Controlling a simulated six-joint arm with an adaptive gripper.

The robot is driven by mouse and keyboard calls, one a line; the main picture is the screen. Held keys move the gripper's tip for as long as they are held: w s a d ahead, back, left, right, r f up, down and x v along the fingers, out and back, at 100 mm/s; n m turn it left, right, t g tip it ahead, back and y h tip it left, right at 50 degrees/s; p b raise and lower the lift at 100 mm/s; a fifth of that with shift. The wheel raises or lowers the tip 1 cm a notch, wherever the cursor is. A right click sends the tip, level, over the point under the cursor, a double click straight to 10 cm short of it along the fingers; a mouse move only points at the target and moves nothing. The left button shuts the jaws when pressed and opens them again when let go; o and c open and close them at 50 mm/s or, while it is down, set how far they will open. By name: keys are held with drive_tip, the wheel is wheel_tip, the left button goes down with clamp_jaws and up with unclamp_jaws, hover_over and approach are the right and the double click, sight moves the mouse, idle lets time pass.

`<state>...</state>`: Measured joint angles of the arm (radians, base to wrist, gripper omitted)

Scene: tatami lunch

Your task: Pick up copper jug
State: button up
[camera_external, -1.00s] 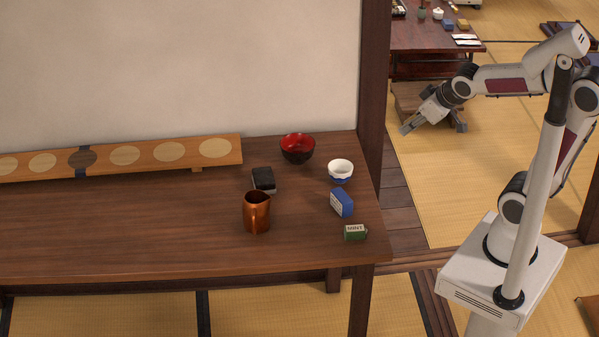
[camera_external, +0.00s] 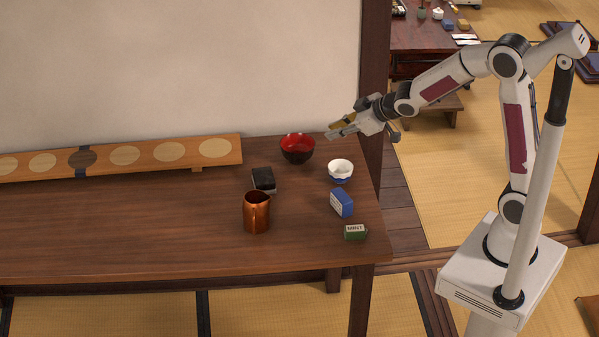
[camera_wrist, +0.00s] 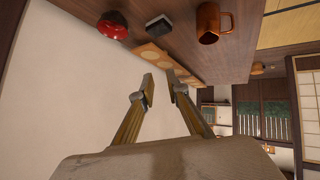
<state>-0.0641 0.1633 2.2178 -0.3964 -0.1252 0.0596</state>
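The copper jug (camera_external: 256,213) stands upright on the wooden table, left of the blue box, with its handle toward the camera in the external view. In the wrist view the jug (camera_wrist: 208,24) is at the top, right of centre, with its handle to the right. My gripper (camera_external: 331,134) is in the air at the table's back right, above and to the right of the red bowl. In the wrist view its two fingers (camera_wrist: 159,86) are apart with nothing between them. The gripper is well away from the jug.
A black box (camera_external: 263,178) lies just behind the jug. The red bowl (camera_external: 298,149), white-and-blue cup (camera_external: 341,170), blue box (camera_external: 342,204) and green mint tin (camera_external: 355,232) stand to the right. A long board (camera_external: 190,154) lies along the wall. The table's left front is clear.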

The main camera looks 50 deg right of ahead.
drive_tip(key=w+a+f+n+y, duration=0.3)
drive_tip(key=w+a+f, duration=0.45)
drive_tip(key=f, duration=0.25)
drive_tip(key=n+y, duration=0.2)
drive_tip(key=y, duration=0.3)
approach(254, 224)
drive_tip(key=w, duration=0.1)
drive_tip(key=w+f, duration=0.1)
drive_tip(key=shift+w+d+f+g, duration=0.15)
drive_tip(key=shift+w+f+g, duration=0.15)
drive_tip(key=shift+w+f, duration=0.05)
drive_tip(key=shift+s+a+f, duration=0.2)
drive_tip(key=shift+a+f, duration=0.2)
drive_tip(key=shift+f, duration=0.05)
drive_tip(key=shift+x, duration=1.25)
drive_tip(key=shift+r, duration=0.1)
drive_tip(key=shift+a, duration=0.1)
drive_tip(key=shift+a+r+x, duration=0.1)
drive_tip(key=shift+x, duration=0.75)
drive_tip(key=shift+a+r+x, duration=0.1)
drive_tip(key=shift+r+x, duration=0.05)
drive_tip(key=shift+x, duration=1.55)
